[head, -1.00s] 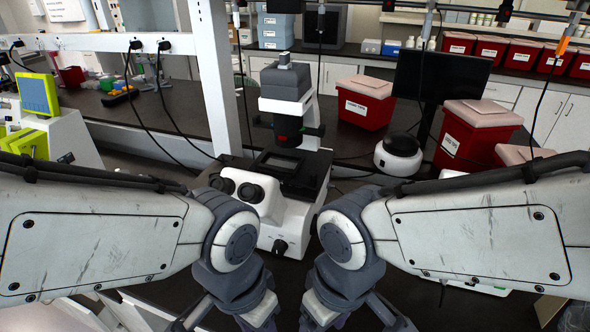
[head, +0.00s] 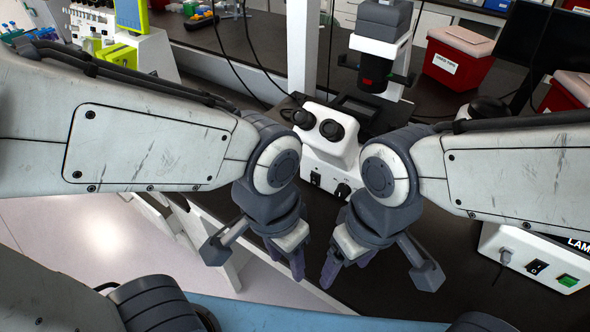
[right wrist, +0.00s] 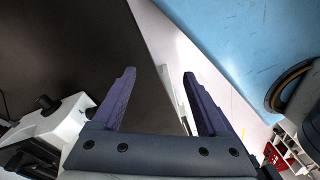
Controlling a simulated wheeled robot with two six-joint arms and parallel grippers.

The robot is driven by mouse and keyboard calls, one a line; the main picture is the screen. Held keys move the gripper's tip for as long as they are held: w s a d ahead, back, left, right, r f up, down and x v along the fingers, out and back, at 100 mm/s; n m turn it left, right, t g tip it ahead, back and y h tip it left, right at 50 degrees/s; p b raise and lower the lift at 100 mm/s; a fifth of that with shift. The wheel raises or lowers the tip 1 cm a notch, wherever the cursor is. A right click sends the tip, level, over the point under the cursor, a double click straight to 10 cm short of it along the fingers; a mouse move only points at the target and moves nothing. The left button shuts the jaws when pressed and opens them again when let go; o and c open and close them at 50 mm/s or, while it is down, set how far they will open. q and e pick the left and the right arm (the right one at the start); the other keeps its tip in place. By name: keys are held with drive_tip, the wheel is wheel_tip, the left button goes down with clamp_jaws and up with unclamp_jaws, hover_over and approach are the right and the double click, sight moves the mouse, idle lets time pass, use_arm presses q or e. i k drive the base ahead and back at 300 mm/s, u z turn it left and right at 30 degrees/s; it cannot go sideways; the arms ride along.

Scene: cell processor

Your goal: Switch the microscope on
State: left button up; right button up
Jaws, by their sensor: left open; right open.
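The microscope (head: 326,150) stands on the dark bench, white with black eyepieces and a dark upper column. A small black switch (head: 315,179) and a round black knob (head: 342,191) show on its front face. Part of the microscope also shows at the left edge of the right wrist view (right wrist: 62,122). My left gripper (head: 298,272) is in front of the microscope, fingers pointing down, open and empty. My right gripper (head: 329,276) is just right of it, also in front of the microscope; in the right wrist view (right wrist: 158,82) its purple fingers are apart with nothing between them.
A white box (head: 530,262) with a black switch and a green switch sits at the right. Red bins (head: 455,57) and a dark monitor stand behind. The bench's front edge runs below my grippers. A white device (head: 135,50) stands at the back left.

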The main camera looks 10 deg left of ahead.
sight(315, 178)
drive_tip(key=u, duration=0.1)
drive_tip(key=k, duration=1.3)
drive_tip(key=u, duration=0.75)
drive_tip(key=i, duration=1.35)
drive_tip(key=z, duration=0.6)
